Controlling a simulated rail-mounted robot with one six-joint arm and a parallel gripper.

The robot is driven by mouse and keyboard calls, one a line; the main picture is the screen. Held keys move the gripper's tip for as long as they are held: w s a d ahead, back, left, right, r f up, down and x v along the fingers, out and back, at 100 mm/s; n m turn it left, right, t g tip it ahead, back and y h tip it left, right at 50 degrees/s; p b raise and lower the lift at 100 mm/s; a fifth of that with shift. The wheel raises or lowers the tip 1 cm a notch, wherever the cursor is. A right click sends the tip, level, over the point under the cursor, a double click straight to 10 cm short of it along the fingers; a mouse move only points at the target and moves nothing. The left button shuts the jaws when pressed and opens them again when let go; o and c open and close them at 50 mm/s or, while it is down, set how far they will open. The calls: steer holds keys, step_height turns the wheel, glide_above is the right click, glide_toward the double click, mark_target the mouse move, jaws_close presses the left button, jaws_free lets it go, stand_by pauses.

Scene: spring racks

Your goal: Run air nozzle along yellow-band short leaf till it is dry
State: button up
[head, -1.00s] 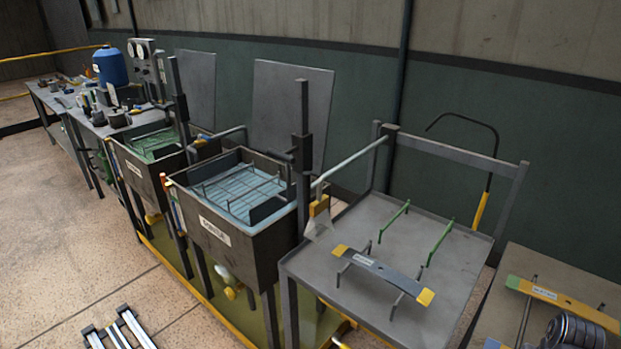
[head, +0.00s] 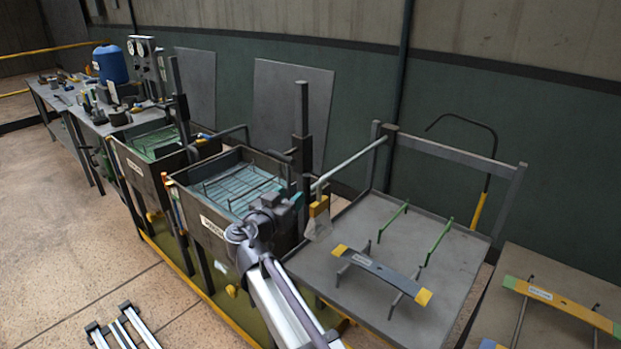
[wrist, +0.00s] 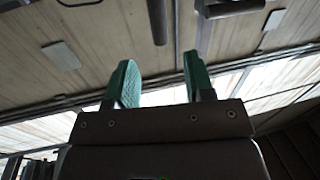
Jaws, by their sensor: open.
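The short leaf (head: 382,267) is a grey bar with yellow bands at both ends and a small label. It lies across low pegs on the grey drain table (head: 345,225); whether it is wet cannot be told. A flared grey head with a yellow block, seemingly the air nozzle (head: 319,219), hangs from a pipe at the table's left edge, beside the leaf. My gripper (wrist: 158,65) is open and empty in the wrist view, its green fingers pointing up towards the ceiling.
A tank with a wire rack (head: 202,205) stands left of the drain table, with another tank (head: 122,160) beyond it. Two green rods (head: 437,240) stand on the drain table. Another banded leaf (head: 560,300) rests on the table at right. A black hooked pole (head: 489,175) rises behind.

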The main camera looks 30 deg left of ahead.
mark_target(305, 184)
steer(key=shift+m, duration=0.4)
steer(key=w, duration=0.7)
steer(key=w+a, duration=0.1)
steer(key=w, duration=0.2)
steer(key=shift+w, duration=0.4)
steer(key=shift+d, duration=0.1)
steer(key=shift+c, duration=0.2)
jaws_close()
